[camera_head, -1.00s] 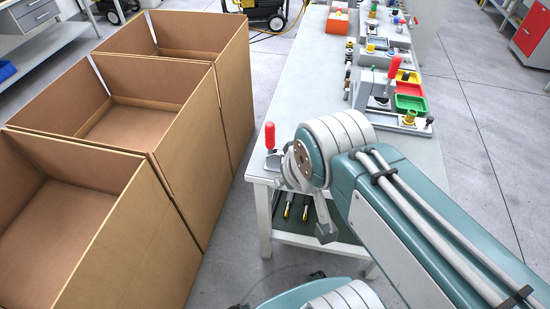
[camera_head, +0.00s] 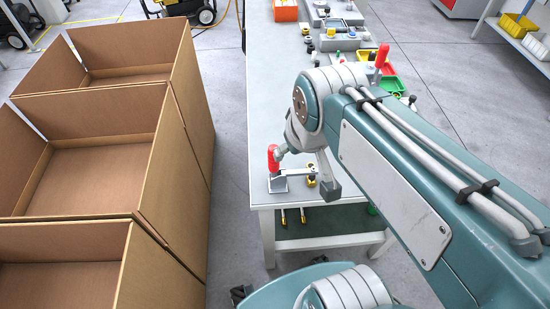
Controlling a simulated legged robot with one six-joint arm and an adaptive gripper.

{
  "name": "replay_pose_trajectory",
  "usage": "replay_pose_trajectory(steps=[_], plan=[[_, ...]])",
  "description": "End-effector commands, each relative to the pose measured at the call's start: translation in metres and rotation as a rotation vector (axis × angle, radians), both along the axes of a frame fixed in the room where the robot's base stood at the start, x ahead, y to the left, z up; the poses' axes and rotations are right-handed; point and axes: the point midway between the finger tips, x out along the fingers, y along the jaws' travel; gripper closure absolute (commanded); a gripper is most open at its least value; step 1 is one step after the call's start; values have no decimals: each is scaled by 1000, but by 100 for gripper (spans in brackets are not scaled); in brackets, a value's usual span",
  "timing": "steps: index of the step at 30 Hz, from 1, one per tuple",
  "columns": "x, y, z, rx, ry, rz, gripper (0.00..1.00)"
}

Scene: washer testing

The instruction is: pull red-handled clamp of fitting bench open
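The red-handled clamp stands at the near left corner of the fitting bench (camera_head: 270,110). Its red handle (camera_head: 272,160) is upright, above a small grey base (camera_head: 277,184). A silver bar (camera_head: 295,171) runs from the base to the right, with a dark tip. My gripper (camera_head: 306,170) hangs over this corner with its grey fingers spread apart. The left finger overlaps the right side of the red handle in the picture; I cannot tell whether they touch. The other finger hangs to the right, in front of the bench edge. No object shows held.
Open cardboard boxes (camera_head: 172,150) line the floor left of the bench, with a narrow gap between. Another red handle (camera_head: 381,56), a green bin (camera_head: 392,86) and several fixtures stand farther back. A lower shelf (camera_head: 325,222) lies under the bench. The bench's left strip is bare.

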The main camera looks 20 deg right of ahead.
Motion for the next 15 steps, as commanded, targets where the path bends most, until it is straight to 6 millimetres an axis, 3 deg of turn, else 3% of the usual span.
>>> replay_pose_trajectory(steps=[8, 15], plan=[[58, 0, -23, -42, 192, 123, 24], [102, -8, -55, -50, 337, 223, 24]])
